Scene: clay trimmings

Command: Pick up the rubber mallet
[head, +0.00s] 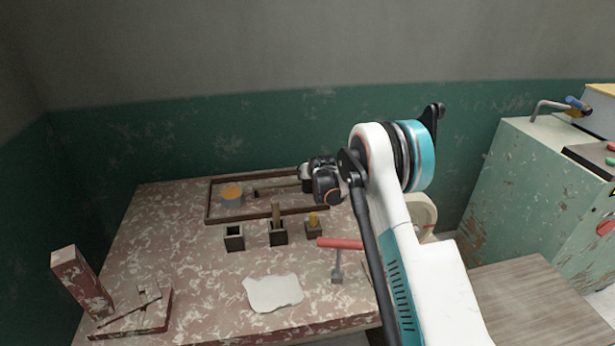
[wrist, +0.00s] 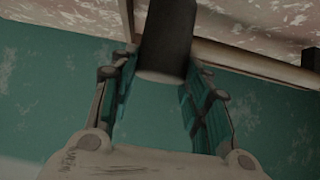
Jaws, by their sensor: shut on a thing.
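My gripper (head: 305,178) is over the right part of the wooden-framed tray (head: 225,220) at the back of the table. In the wrist view its two fingers (wrist: 163,72) are on either side of a thick dark cylinder, which I take for the rubber mallet (wrist: 168,42), and are shut on it. The cylinder's flat end faces the camera; its far part runs out of the picture. In the head view a thin stick (head: 278,188) with a dark end reaches left from the gripper over the tray. The gripper hides where they join.
An orange-topped round thing (head: 232,193) lies in the tray. Several small dark holders (head: 234,238) stand in front of it. A red-barred tool (head: 340,243), a white sheet (head: 273,293) and a wooden block stand (head: 80,280) are nearer. A green cabinet (head: 530,190) stands right.

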